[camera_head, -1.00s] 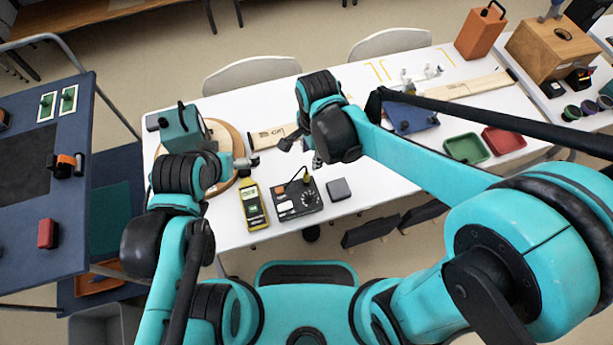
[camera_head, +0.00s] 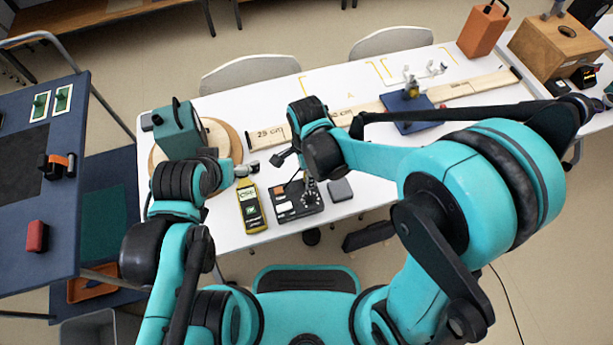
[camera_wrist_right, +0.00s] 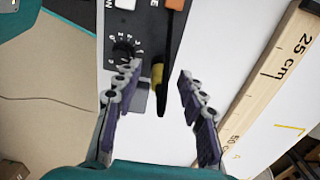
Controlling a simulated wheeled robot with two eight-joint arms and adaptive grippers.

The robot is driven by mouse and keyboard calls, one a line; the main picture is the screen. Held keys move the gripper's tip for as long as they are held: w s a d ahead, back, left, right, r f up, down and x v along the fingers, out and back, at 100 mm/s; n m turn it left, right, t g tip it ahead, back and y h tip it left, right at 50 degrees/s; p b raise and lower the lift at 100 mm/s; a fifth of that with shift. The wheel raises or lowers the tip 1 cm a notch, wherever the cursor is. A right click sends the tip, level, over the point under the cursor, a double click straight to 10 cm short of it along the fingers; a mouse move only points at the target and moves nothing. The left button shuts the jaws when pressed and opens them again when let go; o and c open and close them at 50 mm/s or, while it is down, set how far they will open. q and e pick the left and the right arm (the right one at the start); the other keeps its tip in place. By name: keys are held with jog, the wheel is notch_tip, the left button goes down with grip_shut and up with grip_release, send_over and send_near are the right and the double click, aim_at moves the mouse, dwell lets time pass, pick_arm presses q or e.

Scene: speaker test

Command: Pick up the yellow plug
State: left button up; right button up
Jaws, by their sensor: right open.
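The yellow plug (camera_wrist_right: 157,73) shows in the right wrist view at the edge of a black panel box (camera_wrist_right: 143,30), with a black part trailing from it. My right gripper (camera_wrist_right: 158,82) is open, its two fingers on either side of the plug in this view; whether they touch it I cannot tell. In the head view my right gripper (camera_head: 294,171) is over the back of the black box (camera_head: 285,212), and the plug is hidden there. My left gripper (camera_head: 246,170) is left of the box; its jaw opening is unclear.
A yellow meter (camera_head: 251,211) lies left of the box and a small grey block (camera_head: 340,190) right of it. A wooden ruler (camera_head: 265,134) lies behind; it also shows in the right wrist view (camera_wrist_right: 263,75). A blue tray (camera_head: 420,125) stands further right.

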jog(key=shift+r, duration=0.1)
jog(key=shift+c, duration=0.4)
grip_shut()
